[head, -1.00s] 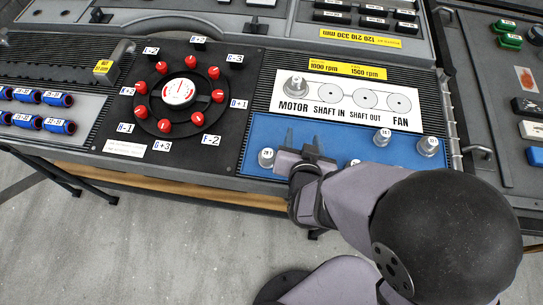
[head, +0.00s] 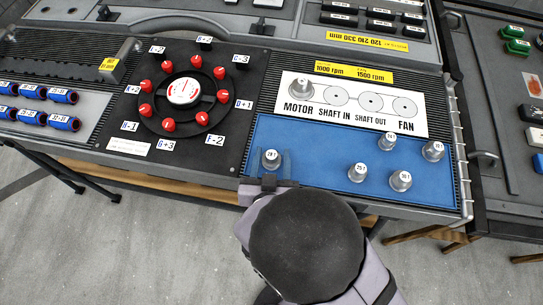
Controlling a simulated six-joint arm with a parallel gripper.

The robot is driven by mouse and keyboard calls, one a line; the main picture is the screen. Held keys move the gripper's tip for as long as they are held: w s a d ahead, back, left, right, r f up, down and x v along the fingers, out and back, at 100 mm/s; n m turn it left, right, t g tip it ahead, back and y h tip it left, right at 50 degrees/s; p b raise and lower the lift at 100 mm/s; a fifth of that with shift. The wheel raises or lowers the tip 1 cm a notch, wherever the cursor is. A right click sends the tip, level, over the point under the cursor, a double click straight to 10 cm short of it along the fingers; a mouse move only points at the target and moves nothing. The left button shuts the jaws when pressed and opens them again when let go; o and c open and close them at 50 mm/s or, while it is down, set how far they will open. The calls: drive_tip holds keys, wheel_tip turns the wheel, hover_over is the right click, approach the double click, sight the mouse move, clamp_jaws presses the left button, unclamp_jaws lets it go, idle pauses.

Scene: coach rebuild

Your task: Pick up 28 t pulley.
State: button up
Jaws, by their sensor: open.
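Small grey pulleys with white labels stand upright on the blue mat (head: 325,150). The leftmost pulley (head: 271,162) has a small label that seems to read 28 T, though the print is hard to be sure of. My gripper (head: 272,155) is open at this pulley, with one finger to its left and one to its right. I cannot tell whether either finger touches it. The gripper's body and my arm come in from the front edge of the bench.
More pulleys stand to the right, including one at the front (head: 401,182) and one at the far right (head: 432,152). A larger pulley (head: 302,86) sits on the white motor-and-fan board (head: 350,112) behind the mat. A black panel with a red-knobbed dial (head: 184,92) lies left.

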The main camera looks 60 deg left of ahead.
sight(272, 151)
drive_tip(key=shift+p+x, duration=0.85)
drive_tip(key=shift+x, duration=1.75)
drive_tip(key=shift+s, duration=0.1)
drive_tip(key=shift+c, duration=0.4)
clamp_jaws()
